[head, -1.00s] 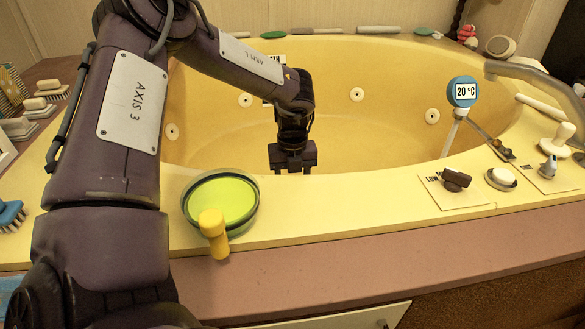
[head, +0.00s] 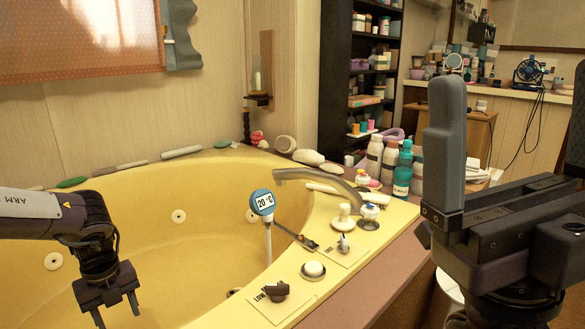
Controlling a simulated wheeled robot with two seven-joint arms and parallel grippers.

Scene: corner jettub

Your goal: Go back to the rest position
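My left gripper (head: 116,311) hangs over the yellow corner tub (head: 190,195) at the lower left, pointing down. Its two dark fingers are apart with nothing between them. My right gripper (head: 513,85) is large and close at the right edge, with its fingers pointing up. One grey finger stands at its left and the other is partly cut off by the frame edge. The wide gap between them holds nothing.
A dark shelf (head: 362,75) and a counter (head: 500,90) are behind.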

